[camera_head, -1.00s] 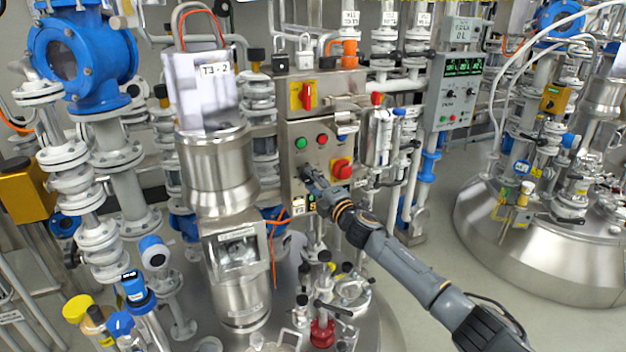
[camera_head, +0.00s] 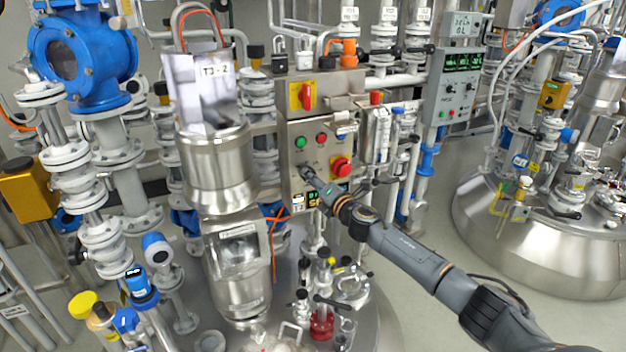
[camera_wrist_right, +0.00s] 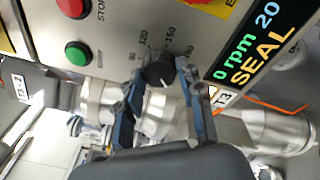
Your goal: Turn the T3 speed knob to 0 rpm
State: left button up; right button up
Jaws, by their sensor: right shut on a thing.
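The steel control panel (camera_head: 290,160) carries the dark speed knob. In the wrist view the black knob (camera_wrist_right: 158,72) sits on the panel beside a printed scale with 120 and 150 legible. I cannot clearly tell where its pointer stands. My right gripper (camera_wrist_right: 161,80) is shut on the knob, one blue-grey finger on each side.
A green button (camera_wrist_right: 76,53) and a red STOP button (camera_wrist_right: 71,6) are near the knob. The T3-2 motor unit (camera_head: 213,165) stands left of the panel. Pipes and valves crowd around.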

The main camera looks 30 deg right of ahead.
dwell(0.3)
jog(key=o, duration=1.2)
jog(key=shift+c, duration=0.2)
jog(key=shift+s, duration=0.15)
jog(key=s, duration=1.1)
jog(key=shift+s+d, duration=0.35)
jog(key=shift+d, duration=0.05)
jog(key=shift+f, duration=0.15)
